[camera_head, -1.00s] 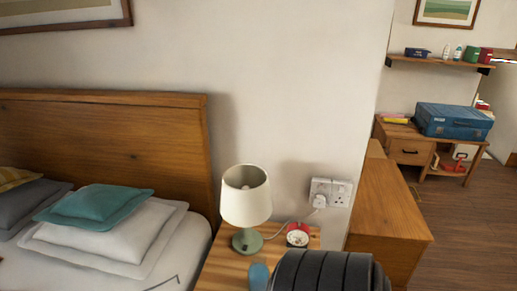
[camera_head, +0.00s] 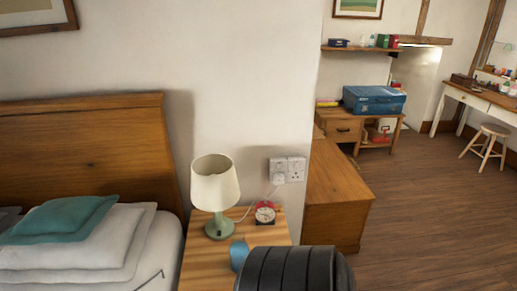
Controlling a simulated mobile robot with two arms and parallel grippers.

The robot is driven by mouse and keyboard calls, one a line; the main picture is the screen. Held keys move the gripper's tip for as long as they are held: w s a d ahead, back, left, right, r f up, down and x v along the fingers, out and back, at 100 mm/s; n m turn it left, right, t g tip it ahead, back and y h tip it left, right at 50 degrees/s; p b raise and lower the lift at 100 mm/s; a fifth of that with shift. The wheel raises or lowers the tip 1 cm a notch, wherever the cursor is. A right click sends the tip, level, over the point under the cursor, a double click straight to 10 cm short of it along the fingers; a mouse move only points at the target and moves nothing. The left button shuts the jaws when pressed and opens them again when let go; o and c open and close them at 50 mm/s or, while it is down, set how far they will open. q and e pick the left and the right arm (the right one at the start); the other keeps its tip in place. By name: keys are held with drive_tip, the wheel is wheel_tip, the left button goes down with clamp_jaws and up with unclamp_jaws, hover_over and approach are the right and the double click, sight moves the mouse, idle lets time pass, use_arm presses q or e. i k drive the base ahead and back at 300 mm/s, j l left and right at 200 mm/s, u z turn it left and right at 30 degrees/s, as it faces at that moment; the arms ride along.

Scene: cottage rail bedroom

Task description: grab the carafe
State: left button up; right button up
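No carafe can be clearly made out. A small blue object (camera_head: 238,254) stands on the wooden bedside table (camera_head: 205,262), partly hidden behind a dark ribbed part of my own arm at the bottom of the view; I cannot tell whether it is a cup or the carafe. Neither of my grippers is in view.
A lamp (camera_head: 215,190) with a green base and a red alarm clock (camera_head: 265,213) share the bedside table. The bed (camera_head: 85,150) is at left. A wooden cabinet (camera_head: 335,190) stands right of the table. Beyond it are a blue case (camera_head: 374,101), a stool (camera_head: 487,140) and open floor (camera_head: 430,210).

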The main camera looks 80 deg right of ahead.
sight(238, 249)
drive_tip(key=z, duration=2.05)
